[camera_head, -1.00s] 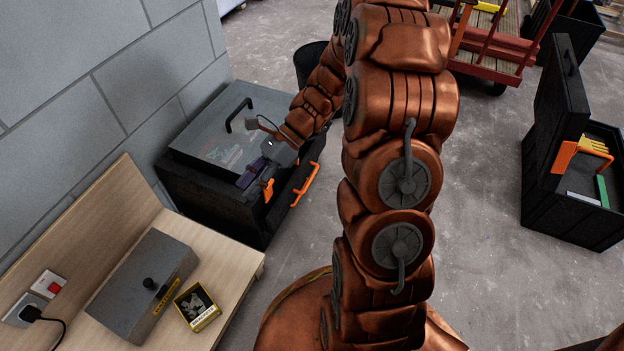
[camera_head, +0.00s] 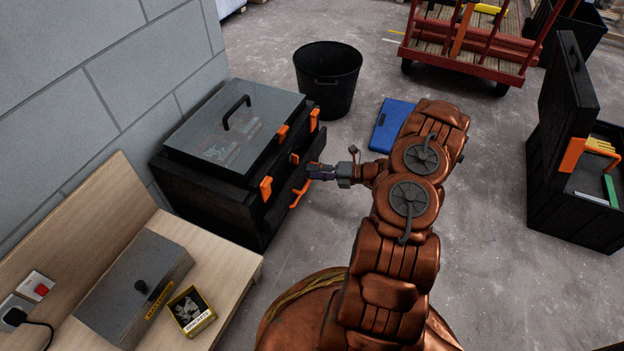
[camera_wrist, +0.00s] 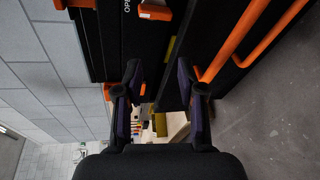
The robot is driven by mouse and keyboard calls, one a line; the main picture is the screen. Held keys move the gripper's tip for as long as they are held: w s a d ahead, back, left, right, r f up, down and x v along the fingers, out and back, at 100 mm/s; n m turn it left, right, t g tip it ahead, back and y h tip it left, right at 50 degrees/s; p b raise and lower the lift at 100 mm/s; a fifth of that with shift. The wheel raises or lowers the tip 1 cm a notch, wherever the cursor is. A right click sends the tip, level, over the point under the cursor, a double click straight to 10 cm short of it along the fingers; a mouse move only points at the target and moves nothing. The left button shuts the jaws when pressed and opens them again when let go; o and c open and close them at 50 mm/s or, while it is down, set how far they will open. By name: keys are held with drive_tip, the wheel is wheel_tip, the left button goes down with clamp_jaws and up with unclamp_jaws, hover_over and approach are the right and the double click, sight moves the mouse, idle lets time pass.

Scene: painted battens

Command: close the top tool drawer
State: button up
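The black toolbox (camera_head: 212,205) stands against the block wall, with a clear grey lid and orange latches on top. A drawer (camera_head: 286,206) with an orange handle (camera_head: 300,194) sticks out of its front; the handle also shows in the wrist view (camera_wrist: 240,42). I cannot tell for sure which level that drawer is. My gripper (camera_head: 316,171) is just in front of the toolbox's right end, close to the drawer front. In the wrist view my gripper (camera_wrist: 159,68) has its fingers apart with nothing held between them. Whether a fingertip touches the drawer is unclear.
A wooden bench (camera_head: 226,262) with a grey box (camera_head: 130,285) and a yellow-black pack (camera_head: 190,310) stands at front left. A black bin (camera_head: 328,80) and a blue case (camera_head: 388,125) are behind my arm. An open black case (camera_head: 565,190) stands right. Floor between is clear.

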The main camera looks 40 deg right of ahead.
drive_tip(key=s+d+f+m+t+h, duration=0.2)
drive_tip(key=d+f+m, duration=0.3)
drive_tip(key=f, duration=0.2)
drive_tip(key=shift+d+b+x, duration=0.15)
drive_tip(key=shift+b+x, duration=0.8)
drive_tip(key=shift+x, duration=0.9)
drive_tip(key=shift+d+b+x, duration=0.1)
drive_tip(key=shift+b+x, duration=0.85)
drive_tip(key=shift+x, duration=0.9)
drive_tip(key=shift+w+r, duration=0.15)
drive_tip(key=shift+w, duration=0.05)
drive_tip(key=shift+c, duration=0.3)
clamp_jaws()
